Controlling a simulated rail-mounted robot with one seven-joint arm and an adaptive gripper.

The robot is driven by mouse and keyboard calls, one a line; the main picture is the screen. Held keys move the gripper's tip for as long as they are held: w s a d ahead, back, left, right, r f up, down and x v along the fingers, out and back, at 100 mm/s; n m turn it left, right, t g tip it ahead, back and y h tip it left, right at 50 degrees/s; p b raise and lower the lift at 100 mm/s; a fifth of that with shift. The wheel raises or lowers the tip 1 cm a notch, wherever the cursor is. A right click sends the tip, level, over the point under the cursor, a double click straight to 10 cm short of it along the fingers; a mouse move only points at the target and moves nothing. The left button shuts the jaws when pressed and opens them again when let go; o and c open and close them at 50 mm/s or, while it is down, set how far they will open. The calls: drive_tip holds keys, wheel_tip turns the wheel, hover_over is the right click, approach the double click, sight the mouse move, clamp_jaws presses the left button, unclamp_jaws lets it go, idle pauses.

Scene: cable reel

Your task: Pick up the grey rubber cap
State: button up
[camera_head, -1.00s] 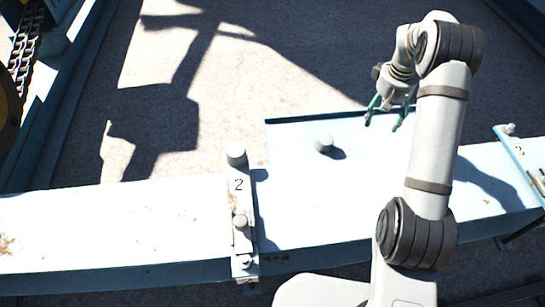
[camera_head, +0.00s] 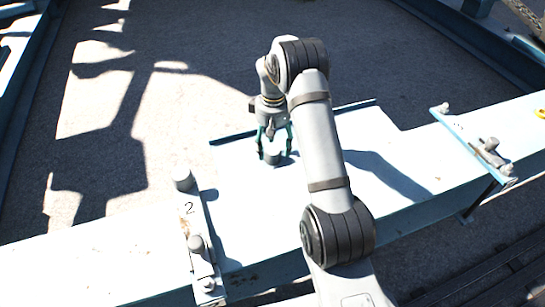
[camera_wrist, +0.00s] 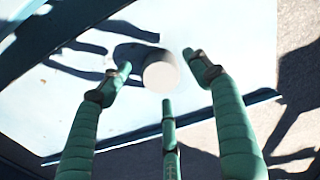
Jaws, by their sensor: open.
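The grey rubber cap (camera_head: 271,159) is a short, pale cylinder standing on the white panel beside the beam. My gripper (camera_head: 273,151) is open right at it, with green fingers on either side. In the wrist view the cap (camera_wrist: 161,73) shows its round top, with a fingertip to its left, one to its right and a third below in the picture. The fingers of my gripper (camera_wrist: 158,66) do not visibly close on it. Whether any finger touches it cannot be told.
A bracket marked 2 (camera_head: 189,210) with grey knobs crosses the beam (camera_head: 110,262) left of the cap. Another bracket (camera_head: 470,145) stands at the right. A raised blue lip (camera_head: 232,138) edges the panel behind my gripper.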

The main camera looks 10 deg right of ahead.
wheel_tip(320, 180, down, 3)
drive_tip(key=shift+r+b, duration=0.1)
drive_tip(key=shift+b, duration=0.25)
drive_tip(key=c, duration=1.1)
drive_tip(key=shift+c, duration=0.5)
